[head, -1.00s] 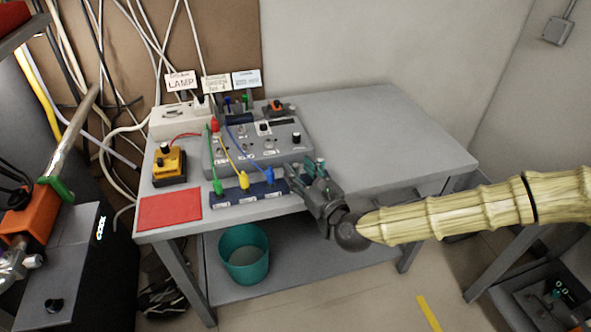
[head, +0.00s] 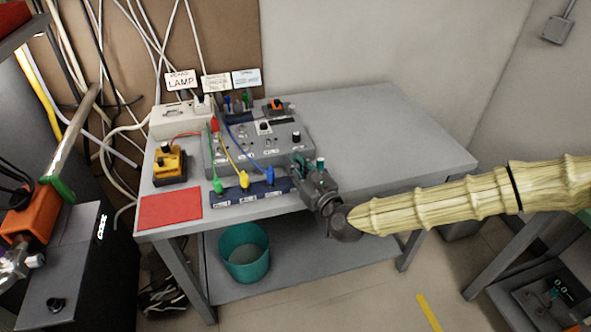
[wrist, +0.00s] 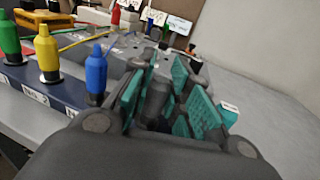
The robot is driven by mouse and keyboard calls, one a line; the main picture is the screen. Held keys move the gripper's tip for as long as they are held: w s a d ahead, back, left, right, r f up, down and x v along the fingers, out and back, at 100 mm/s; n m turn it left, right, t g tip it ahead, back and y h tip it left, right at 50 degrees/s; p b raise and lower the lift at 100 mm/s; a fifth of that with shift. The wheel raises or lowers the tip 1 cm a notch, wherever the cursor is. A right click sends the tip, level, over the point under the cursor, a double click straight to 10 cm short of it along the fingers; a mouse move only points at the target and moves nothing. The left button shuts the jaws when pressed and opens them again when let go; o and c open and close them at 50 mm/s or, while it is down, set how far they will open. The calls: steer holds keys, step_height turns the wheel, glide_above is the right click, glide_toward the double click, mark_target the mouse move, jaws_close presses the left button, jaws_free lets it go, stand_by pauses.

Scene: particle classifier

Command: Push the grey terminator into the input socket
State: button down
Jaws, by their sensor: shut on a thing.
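My gripper (head: 309,176) is at the front right corner of the grey control box (head: 226,157). In the wrist view its teal-padded fingers (wrist: 172,70) are closed around a dark grey cylinder (wrist: 157,98), which looks like the grey terminator. The cylinder points away from the wrist towards the box. In the head view the gripper hides the terminator. The input socket cannot be made out; the fingers cover that part of the box front. I cannot tell whether the terminator touches the socket.
A blue strip (head: 235,197) with green, yellow and blue plugs (wrist: 96,75) lies left of my gripper; the blue plug is closest. A red mat (head: 170,209) and a yellow device (head: 169,166) are further left. The table (head: 385,135) is clear to the right.

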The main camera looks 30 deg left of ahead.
mark_target(297, 167)
steer(key=shift+r, duration=0.1)
steer(key=shift+r, duration=0.25)
steer(key=r, duration=0.2)
steer(key=shift+s+d+r+b, duration=0.3)
steer(key=shift+d+r+b, duration=0.1)
steer(key=s+d+r+b, duration=0.1)
steer(key=s+d, duration=0.8)
steer(key=d, duration=0.2)
steer(key=shift+s+d+r, duration=0.2)
steer(key=shift+d+r, duration=0.05)
steer(key=shift+d, duration=0.1)
